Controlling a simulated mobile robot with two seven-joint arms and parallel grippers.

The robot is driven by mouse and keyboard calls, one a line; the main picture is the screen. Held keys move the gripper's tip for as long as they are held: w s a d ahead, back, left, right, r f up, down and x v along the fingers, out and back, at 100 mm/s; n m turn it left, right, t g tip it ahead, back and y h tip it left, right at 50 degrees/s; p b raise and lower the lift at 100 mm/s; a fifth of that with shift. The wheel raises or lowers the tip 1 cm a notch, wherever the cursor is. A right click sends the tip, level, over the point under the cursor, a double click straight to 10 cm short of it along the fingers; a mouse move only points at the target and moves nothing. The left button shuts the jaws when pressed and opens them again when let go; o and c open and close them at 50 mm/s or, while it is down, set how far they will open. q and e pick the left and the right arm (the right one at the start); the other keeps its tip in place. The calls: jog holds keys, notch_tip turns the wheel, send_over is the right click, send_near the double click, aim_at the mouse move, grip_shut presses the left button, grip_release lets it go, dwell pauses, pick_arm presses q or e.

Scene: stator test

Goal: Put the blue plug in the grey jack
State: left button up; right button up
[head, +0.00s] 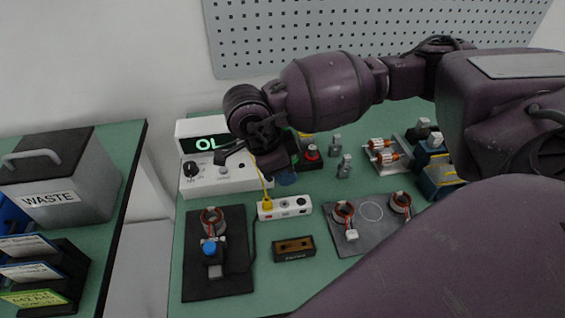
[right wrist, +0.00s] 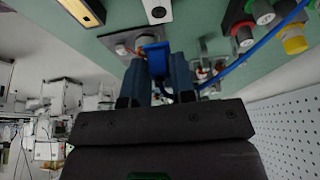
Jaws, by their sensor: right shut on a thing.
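My right gripper (right wrist: 155,75) is shut on the blue plug (right wrist: 155,57), and a blue cable runs from it to the right in the right wrist view. In the head view, the blue plug (head: 287,179) shows below my right gripper (head: 281,166), above the table and behind the white jack strip (head: 284,207). A yellow plug (head: 267,203) stands at the strip's left end. Dark round openings show on the rest of the strip; I cannot tell which is the grey jack. An end of the strip with one dark opening also shows in the right wrist view (right wrist: 157,10). My left gripper is not in view.
A white meter (head: 205,177) reading "OL" stands behind left. A black plate (head: 236,277) with a copper-wound stator, a dark brown block (head: 293,250) and a grey plate (head: 350,238) with stators lie in front. Coloured terminals (right wrist: 265,12) show near the gripper.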

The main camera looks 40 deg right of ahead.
aim_at(291, 203)
jog(key=shift+f+b, duration=0.65)
jog(key=shift+f, duration=0.95)
jog(key=shift+f+b, duration=0.4)
jog(key=shift+f, duration=1)
jog(key=shift+f+b, duration=0.45)
jog(key=shift+f, duration=0.75)
jog(key=o, duration=1)
